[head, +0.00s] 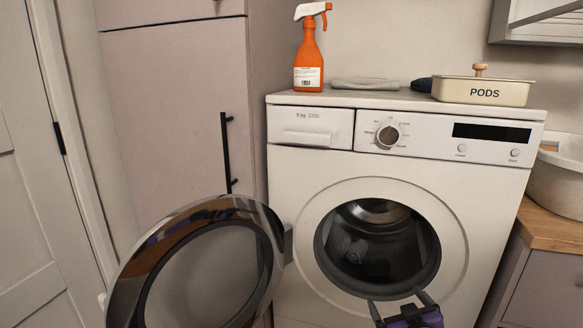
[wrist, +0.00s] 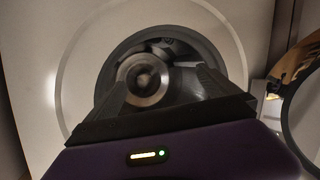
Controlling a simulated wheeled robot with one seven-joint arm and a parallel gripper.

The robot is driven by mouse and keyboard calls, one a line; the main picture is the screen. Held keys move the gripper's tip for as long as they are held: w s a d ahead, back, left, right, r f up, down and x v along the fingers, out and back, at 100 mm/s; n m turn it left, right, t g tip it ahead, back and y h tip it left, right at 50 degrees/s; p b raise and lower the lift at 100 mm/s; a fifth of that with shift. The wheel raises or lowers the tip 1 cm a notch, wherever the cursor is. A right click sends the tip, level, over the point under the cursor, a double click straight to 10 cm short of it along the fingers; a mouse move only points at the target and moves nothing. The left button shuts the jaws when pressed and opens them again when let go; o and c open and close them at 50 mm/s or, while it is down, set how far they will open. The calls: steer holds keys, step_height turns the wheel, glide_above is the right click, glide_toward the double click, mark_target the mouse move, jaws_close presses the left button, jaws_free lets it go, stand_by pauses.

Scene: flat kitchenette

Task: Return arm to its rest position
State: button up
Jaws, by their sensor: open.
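My gripper (head: 398,299) is at the bottom of the head view, in front of the lower right edge of the washing machine's round opening. Its two dark fingers are apart with nothing between them. In the wrist view my gripper (wrist: 165,80) points at the opening, and the steel drum back shows between the fingers. The white washing machine (head: 460,250) has its round door (head: 135,285) swung wide open to the left. The drum (head: 375,245) is dark inside, and I see no clear item in it. Most of my arm is out of view.
An orange spray bottle (head: 308,62), a folded grey cloth (head: 365,84) and a cream PODS box (head: 482,92) stand on the machine. A white basin (head: 558,185) sits on the wooden counter (head: 550,226) at right. A tall cabinet (head: 170,120) stands at left, behind the open door.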

steer(key=s+a+f+m, duration=0.15)
steer(key=s+f, duration=0.35)
steer(key=s, duration=0.5)
steer(key=s+a+f, duration=0.2)
steer(key=s+f, duration=0.3)
steer(key=s, duration=0.6)
steer(key=s+a+r+m, duration=0.1)
steer(key=s+r, duration=0.1)
steer(key=s, duration=0.8)
steer(key=s+a+r, duration=0.1)
steer(key=s+r, duration=0.1)
steer(key=s, duration=0.8)
steer(key=s+r, duration=0.9)
steer(key=s, duration=0.3)
step_height(320, 180, up, 18)
steer(key=p, duration=1.9)
steer(key=shift+w+r, duration=0.25)
steer(key=shift+w, duration=0.1)
